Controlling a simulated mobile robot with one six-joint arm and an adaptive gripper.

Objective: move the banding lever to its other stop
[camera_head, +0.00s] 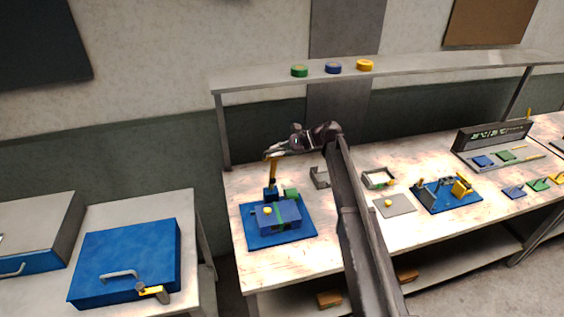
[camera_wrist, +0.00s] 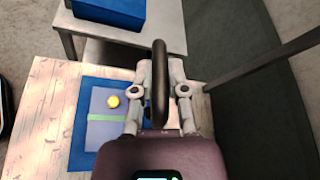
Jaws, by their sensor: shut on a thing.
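The banding lever (camera_head: 271,172) has a yellow arm that stands close to upright at the back of a blue base plate (camera_head: 251,238). A blue box (camera_head: 265,219) with a green band (camera_head: 281,219) and a yellow knob (camera_head: 267,210) sits on that plate. My gripper (camera_head: 274,152) is at the top of the lever. In the wrist view my gripper (camera_wrist: 159,92) is shut on the lever's dark rounded handle (camera_wrist: 159,58), with a finger on each side. My gripper hides the lever's top in the head view.
A shelf (camera_head: 400,72) with green, blue and yellow rolls runs above the bench behind my arm. A grey bracket (camera_head: 320,178) stands right of the lever. A blue case (camera_head: 130,250) lies on a separate table at left. The bench front is clear.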

